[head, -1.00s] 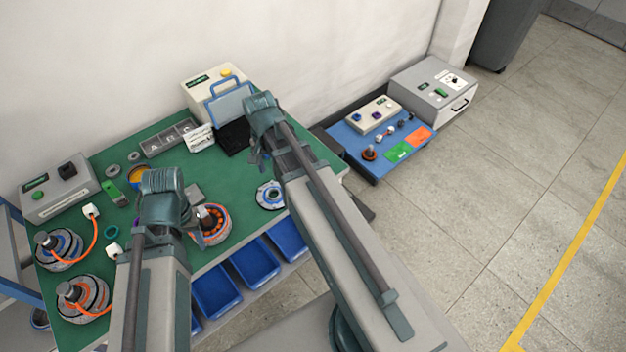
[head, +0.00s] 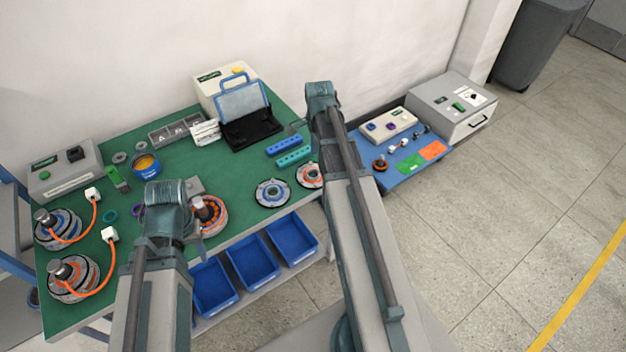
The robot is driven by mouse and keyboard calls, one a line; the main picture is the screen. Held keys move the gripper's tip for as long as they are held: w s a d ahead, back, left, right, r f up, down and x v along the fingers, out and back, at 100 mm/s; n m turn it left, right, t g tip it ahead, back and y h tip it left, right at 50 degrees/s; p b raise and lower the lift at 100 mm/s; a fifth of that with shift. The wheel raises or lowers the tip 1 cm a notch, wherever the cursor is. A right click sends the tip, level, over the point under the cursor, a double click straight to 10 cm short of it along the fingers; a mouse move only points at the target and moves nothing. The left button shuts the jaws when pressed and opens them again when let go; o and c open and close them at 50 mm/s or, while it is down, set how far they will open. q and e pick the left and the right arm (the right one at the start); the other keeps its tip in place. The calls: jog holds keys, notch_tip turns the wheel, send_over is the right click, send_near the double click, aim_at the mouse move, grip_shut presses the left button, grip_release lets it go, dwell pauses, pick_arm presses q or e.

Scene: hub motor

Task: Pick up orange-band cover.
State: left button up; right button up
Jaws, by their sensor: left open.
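The orange-band cover (head: 309,175) is a pale disc with an orange ring. It lies near the front right edge of the green bench, partly hidden behind my right arm. A similar blue-band cover (head: 272,193) lies just left of it. My left gripper (head: 167,241) is open over the front left of the bench, well left of both covers and mostly hidden by its own wrist.
An orange-ringed motor part (head: 209,217) stands close right of my left gripper. Two wired hub motors (head: 60,230) sit at the left. Blue and teal blocks (head: 285,146) lie behind the covers. Blue bins (head: 252,262) hang below the front edge. A blue platform (head: 402,168) stands right.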

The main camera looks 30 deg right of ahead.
jog(key=b, duration=0.5)
send_over(317, 183)
jog(key=f, duration=0.5)
jog(key=shift+w+d+f, duration=0.2)
jog(key=shift+f, duration=0.2)
jog(key=shift+f, duration=0.1)
notch_tip(317, 183, down, 5)
jog(key=b, duration=0.5)
jog(key=shift+w+a, duration=0.1)
jog(key=shift+w, duration=0.05)
grip_shut()
